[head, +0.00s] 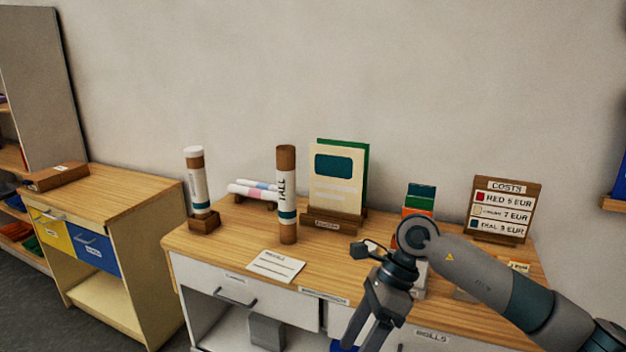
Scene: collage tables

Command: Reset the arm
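My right arm comes in from the lower right, over the front of the wooden-topped cabinet table (205,243). Its gripper (360,343) points down in front of the table's front edge, at the bottom of the picture. Its two fingers stand apart with nothing seen between them; the tips lie close to the picture's lower edge. My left gripper and arm are out of view.
A lower cabinet (120,200) stands left, across a gap.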

